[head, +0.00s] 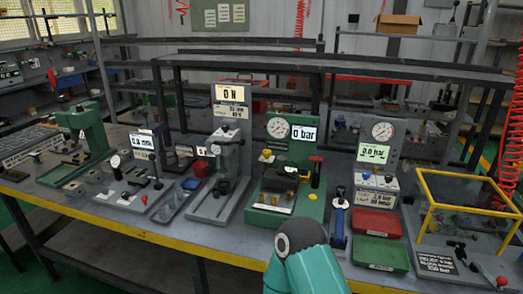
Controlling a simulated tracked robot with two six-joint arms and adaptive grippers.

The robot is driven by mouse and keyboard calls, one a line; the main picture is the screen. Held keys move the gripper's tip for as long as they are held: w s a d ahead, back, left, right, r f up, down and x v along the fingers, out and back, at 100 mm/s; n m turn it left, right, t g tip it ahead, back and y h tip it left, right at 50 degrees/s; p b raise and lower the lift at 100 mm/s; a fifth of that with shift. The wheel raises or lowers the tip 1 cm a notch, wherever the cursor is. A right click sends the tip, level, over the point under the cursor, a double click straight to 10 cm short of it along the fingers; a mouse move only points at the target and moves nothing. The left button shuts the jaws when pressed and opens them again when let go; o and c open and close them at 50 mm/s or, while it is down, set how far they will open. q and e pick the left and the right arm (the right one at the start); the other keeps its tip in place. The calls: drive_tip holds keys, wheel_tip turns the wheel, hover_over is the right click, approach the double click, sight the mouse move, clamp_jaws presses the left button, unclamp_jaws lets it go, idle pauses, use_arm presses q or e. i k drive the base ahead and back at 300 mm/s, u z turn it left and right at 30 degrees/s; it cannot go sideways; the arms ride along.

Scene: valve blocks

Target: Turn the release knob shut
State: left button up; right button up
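I cannot tell for sure which part is the release knob. A green test stand with a pressure gauge (278,128) and a "0 bar" display (304,133) stands in the middle of the bench. It carries a yellow knob (267,157) at its left and a red-topped black handle (316,168) at its right. To its right, a blue upright tool (339,225) has a dark knob on top (340,194). Only a teal arm link of mine shows, at the bottom middle. Neither gripper is in view.
The bench edge is yellow (180,242). A red tray (376,222) and green tray (380,253) lie right of the blue tool. A yellow frame (427,205) stands at right.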

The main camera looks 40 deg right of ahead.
sight(267, 155)
drive_tip(key=z, duration=0.1)
drive_tip(key=k, duration=1.4)
drive_tip(key=z, duration=0.55)
drive_tip(key=i, duration=0.9)
drive_tip(key=z, duration=0.05)
